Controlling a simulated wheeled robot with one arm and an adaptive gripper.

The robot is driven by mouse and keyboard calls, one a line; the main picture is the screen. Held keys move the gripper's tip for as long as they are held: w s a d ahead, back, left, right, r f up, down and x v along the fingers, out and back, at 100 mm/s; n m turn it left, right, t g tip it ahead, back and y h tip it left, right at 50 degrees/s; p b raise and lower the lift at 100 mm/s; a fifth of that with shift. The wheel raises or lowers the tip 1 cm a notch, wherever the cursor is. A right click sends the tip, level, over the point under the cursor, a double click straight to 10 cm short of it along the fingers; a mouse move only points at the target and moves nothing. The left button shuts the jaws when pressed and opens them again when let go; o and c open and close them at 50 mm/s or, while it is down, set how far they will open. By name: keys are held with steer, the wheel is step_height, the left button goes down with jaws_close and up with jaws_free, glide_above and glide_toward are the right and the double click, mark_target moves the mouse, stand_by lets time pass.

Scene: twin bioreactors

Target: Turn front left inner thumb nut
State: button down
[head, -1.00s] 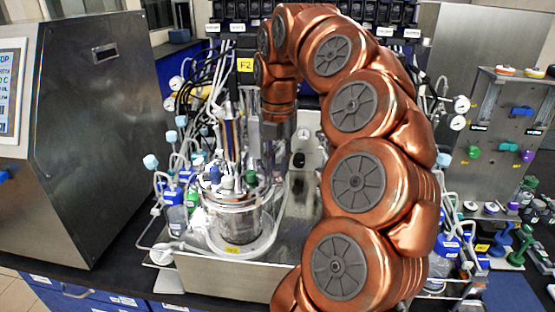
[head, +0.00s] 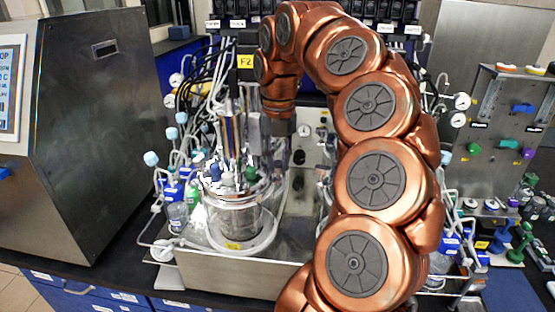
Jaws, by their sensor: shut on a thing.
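The glass bioreactor vessel (head: 238,219) with its steel head plate stands on the steel bench unit, left of centre. Tubes, ports and a tall steel cylinder (head: 232,135) rise from its lid. My gripper (head: 279,165) points down at the right rear side of the lid, partly merged with the dark fittings there. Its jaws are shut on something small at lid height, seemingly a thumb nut. The nut itself is too small and hidden to make out, and I cannot tell which one it is.
A grey control cabinet (head: 90,130) with a screen stands at the left. Bottles and tubing (head: 178,190) crowd the vessel's left side. A panel with coloured knobs (head: 510,130) is at the right. The steel tray (head: 225,275) is bare in front.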

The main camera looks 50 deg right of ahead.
steer(key=c, duration=1)
jaws_free()
steer(key=shift+s, duration=0.1)
steer(key=shift+c, duration=0.2)
steer(key=shift+a, duration=0.1)
